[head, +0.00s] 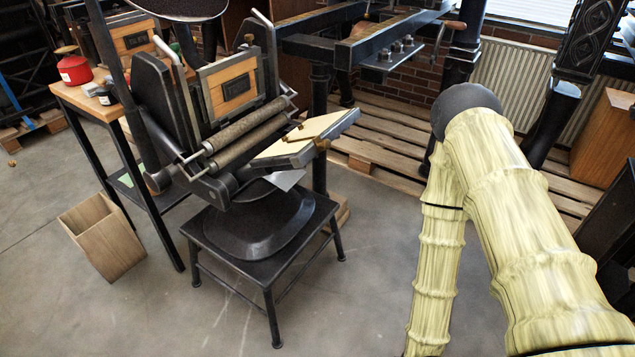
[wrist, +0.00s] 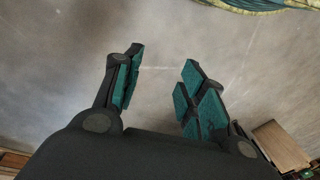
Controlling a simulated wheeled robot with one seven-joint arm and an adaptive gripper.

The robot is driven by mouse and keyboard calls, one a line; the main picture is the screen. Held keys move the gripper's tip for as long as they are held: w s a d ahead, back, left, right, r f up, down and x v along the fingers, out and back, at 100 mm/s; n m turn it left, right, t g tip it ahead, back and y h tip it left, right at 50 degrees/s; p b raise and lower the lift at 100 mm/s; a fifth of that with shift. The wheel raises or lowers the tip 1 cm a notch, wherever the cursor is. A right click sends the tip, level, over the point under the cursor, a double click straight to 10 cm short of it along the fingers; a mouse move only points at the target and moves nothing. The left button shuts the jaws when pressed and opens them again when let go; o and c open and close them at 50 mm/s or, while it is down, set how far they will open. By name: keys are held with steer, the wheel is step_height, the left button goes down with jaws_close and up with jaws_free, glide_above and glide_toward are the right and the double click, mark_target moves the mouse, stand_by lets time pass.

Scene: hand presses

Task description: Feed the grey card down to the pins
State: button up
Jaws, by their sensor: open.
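The hand press (head: 230,120) stands left of centre in the head view. Its tilted bed (head: 310,137) carries a cream surface with small brass-coloured pieces, perhaps the pins, along its edges. A small pale grey flat piece, which looks like the grey card (head: 286,180), shows just below the bed's lower edge, above the black stool. I cannot tell what supports it. My gripper (wrist: 160,80) is open and empty in the wrist view, its teal-padded fingers apart over bare floor. It is outside the head view, away from the press and the card.
A black stool (head: 325,212) stands under the press. A wooden bin (head: 103,235) is on the floor at left, beside a side table (head: 70,95) with a red can (head: 74,69). Pallets (head: 390,150) lie behind. The floor in front is clear.

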steer(key=w+a+r+m+t+y+b, duration=0.1)
steer(key=w+a+t+y, duration=0.1)
steer(key=w+a, duration=0.4)
steer(key=w+a+r+m+t+y, duration=0.15)
steer(key=w+a, duration=0.25)
steer(key=w, duration=0.5)
steer(key=m+t+y+b, duration=0.25)
steer(key=t+y, duration=0.35)
steer(key=y, duration=0.3)
glide_toward(295, 181)
steer(key=b+x, duration=0.2)
steer(key=x, duration=0.7)
steer(key=shift+m, duration=0.4)
steer(key=shift+f, duration=0.1)
jaws_close()
steer(key=shift+d, duration=0.1)
